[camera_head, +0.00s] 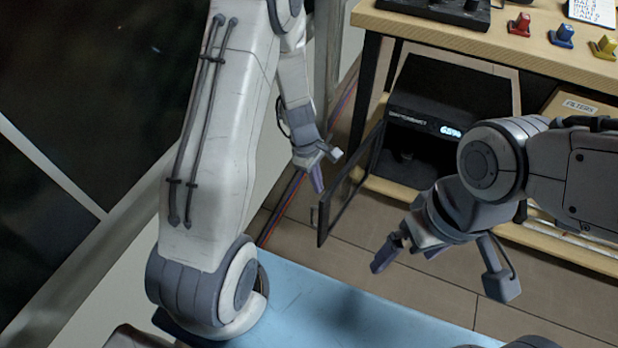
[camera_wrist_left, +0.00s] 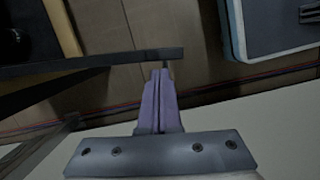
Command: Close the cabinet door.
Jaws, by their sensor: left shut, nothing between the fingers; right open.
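The cabinet door (camera_head: 324,222) is a dark framed panel standing open, swung out to the left and front from the black cabinet (camera_head: 450,85) with a lit display. My left gripper (camera_head: 317,184) is shut and empty just left of the door, near its outer end. In the left wrist view, the shut purple fingers (camera_wrist_left: 160,100) point at the dark door edge (camera_wrist_left: 120,58), close to its free end; I cannot tell whether they touch. My right gripper (camera_head: 408,258) is open and empty, in front of the cabinet and right of the door.
The cabinet stands under a wooden table (camera_head: 480,38) bearing red, blue and yellow objects. A box labelled filters (camera_head: 572,103) sits right of the cabinet. Bare floor (camera_head: 420,290) lies in front. Cables run along the floor by the wall at left.

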